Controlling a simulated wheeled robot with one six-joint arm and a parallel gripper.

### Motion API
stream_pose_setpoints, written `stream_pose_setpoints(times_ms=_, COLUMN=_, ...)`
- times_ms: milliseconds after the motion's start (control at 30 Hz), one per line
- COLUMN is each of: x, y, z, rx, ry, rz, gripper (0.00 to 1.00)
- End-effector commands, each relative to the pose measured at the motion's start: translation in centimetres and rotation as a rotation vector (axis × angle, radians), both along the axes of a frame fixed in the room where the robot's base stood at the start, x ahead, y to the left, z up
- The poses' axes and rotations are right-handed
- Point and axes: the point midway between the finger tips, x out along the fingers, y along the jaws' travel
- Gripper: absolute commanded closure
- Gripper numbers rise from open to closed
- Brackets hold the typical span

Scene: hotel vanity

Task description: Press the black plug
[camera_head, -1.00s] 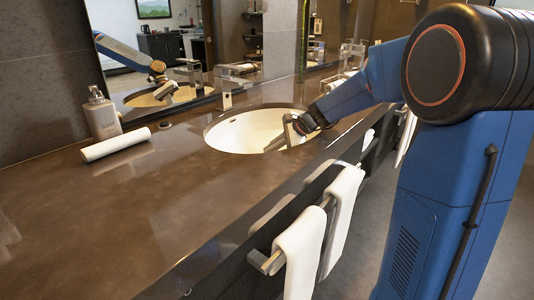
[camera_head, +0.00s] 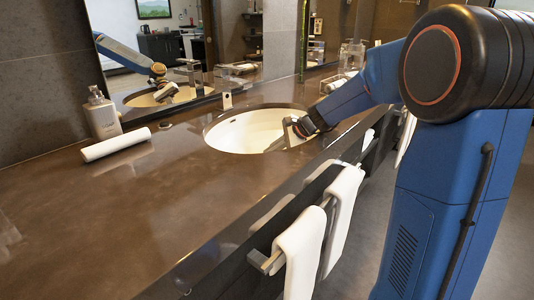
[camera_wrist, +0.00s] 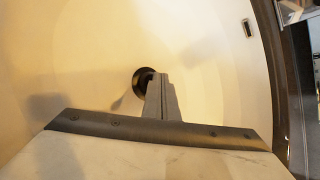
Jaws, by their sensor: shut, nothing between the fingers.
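The black plug (camera_wrist: 142,80) is a dark round disc at the bottom of the cream sink basin (camera_head: 238,132). In the wrist view my gripper (camera_wrist: 160,80) is shut and empty, and its fingertips overlap the right side of the plug. I cannot tell whether they touch it or are just above it. In the head view my gripper (camera_head: 283,138) reaches down into the right part of the basin, and the plug is not visible there.
A chrome tap (camera_head: 227,100) stands behind the basin. A soap bottle (camera_head: 102,115) and a rolled white towel (camera_head: 116,144) are on the left of the brown counter (camera_head: 130,210). White towels (camera_head: 300,250) hang on the front rail. The counter's front left is clear.

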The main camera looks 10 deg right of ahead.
Motion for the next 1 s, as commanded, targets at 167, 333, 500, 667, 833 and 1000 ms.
stream_pose_setpoints(times_ms=167, x=-0.1, y=0.0, z=-0.4, rx=0.000, ry=0.004, rz=0.000, gripper=1.00)
stream_pose_setpoints(times_ms=333, x=-0.1, y=0.0, z=-0.7, rx=0.001, ry=0.006, rz=0.000, gripper=1.00)
stream_pose_setpoints(times_ms=500, x=-0.2, y=0.1, z=-1.1, rx=0.001, ry=0.010, rz=0.000, gripper=1.00)
stream_pose_setpoints(times_ms=667, x=-0.2, y=0.0, z=-1.3, rx=0.001, ry=0.012, rz=0.000, gripper=1.00)
stream_pose_setpoints(times_ms=833, x=-0.2, y=0.1, z=-1.6, rx=0.002, ry=0.013, rz=0.000, gripper=1.00)
stream_pose_setpoints(times_ms=1000, x=-0.2, y=0.1, z=-1.8, rx=0.001, ry=0.014, rz=0.001, gripper=1.00)
